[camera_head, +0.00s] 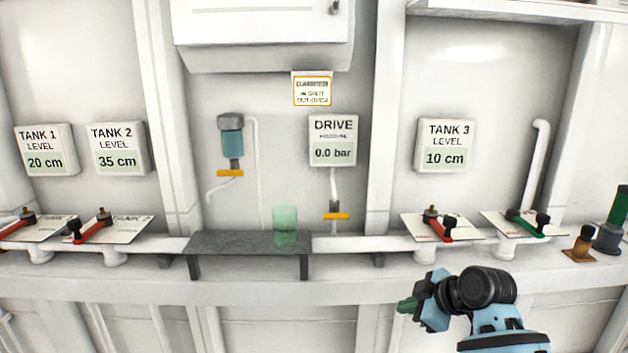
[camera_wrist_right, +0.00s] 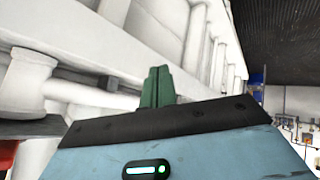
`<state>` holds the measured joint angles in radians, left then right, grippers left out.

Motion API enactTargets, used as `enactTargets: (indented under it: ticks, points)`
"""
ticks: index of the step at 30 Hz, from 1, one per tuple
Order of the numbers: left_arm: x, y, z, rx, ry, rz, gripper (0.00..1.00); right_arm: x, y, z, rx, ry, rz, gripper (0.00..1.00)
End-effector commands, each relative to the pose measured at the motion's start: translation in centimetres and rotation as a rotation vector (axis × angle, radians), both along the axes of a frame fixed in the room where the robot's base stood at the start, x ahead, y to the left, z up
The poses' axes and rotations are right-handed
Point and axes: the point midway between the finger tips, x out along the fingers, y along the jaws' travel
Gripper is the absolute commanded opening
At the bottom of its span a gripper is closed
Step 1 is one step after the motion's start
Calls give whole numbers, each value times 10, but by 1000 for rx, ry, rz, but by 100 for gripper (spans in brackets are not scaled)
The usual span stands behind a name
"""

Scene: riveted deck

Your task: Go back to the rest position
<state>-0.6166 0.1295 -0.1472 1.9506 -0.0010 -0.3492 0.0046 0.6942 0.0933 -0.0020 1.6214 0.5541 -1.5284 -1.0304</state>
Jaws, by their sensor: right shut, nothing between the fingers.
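My right gripper (camera_head: 406,305) is low at the right of centre in the head view, in front of the pipe ledge and pointing left. Its green fingers are together with nothing between them, and they also show in the right wrist view (camera_wrist_right: 157,87). It touches none of the valves. My left gripper is in neither view.
Valves with red handles (camera_head: 440,229) and a green handle (camera_head: 524,224) line the ledge. A translucent green cylinder (camera_head: 285,228) stands on the grey shelf (camera_head: 230,243). Tank and drive displays (camera_head: 334,140) hang on the wall. Space around the right gripper looks clear.

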Motion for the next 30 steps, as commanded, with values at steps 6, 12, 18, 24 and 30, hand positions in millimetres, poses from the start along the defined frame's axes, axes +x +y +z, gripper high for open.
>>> enactTargets:
  ticks: [6, 12, 18, 24, 30]
  points:
    - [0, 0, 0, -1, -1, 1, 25, -82, -8, -94, -9, 192, -189, 0]
    - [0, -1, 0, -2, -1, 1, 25, -168, -14, -153, -17, 340, -370, 0]
    - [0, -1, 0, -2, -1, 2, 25, -260, -20, -187, -26, 463, -557, 0]
    - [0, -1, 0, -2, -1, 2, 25, -340, -26, -197, -31, 555, -728, 0]
    - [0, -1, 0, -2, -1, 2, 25, -392, -30, -194, -33, 610, -847, 0]
